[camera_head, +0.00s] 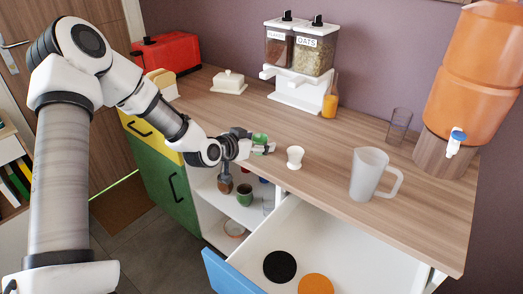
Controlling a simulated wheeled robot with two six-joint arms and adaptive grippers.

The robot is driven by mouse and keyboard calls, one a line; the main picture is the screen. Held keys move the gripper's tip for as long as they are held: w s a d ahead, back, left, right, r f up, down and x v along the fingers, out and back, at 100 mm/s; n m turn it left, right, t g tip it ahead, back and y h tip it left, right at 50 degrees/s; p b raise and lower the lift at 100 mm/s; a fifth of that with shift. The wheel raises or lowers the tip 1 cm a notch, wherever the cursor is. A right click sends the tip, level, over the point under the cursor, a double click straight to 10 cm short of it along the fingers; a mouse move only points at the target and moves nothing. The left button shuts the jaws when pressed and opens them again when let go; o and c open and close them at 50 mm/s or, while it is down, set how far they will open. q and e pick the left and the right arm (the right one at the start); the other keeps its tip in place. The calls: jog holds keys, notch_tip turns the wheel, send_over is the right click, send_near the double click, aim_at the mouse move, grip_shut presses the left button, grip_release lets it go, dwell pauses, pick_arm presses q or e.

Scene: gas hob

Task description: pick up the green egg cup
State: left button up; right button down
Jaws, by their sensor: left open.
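The green egg cup (260,139) stands near the front left edge of the wooden counter, partly hidden by my left gripper. My left gripper (260,144) comes in from the left and is open, with its fingers right at the green egg cup. I cannot tell whether the fingers touch it. A white egg cup (295,157) stands upright a little to the right of the gripper. My right gripper is not in view.
A frosted jug (369,174) and a glass (399,125) stand further right, near an orange dispenser (478,60). Cereal dispensers (300,50), a carafe (330,103) and a butter dish (229,82) stand behind. An open drawer (335,240) juts out below the counter.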

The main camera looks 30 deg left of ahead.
pick_arm(q)
jog(key=shift+w+d+f, duration=0.1)
jog(key=shift+w+f, duration=0.15)
jog(key=shift+w, duration=0.3)
jog(key=shift+s, duration=0.15)
jog(key=c, duration=1.2)
jog(key=shift+r, duration=0.1)
jog(key=shift+c, duration=0.2)
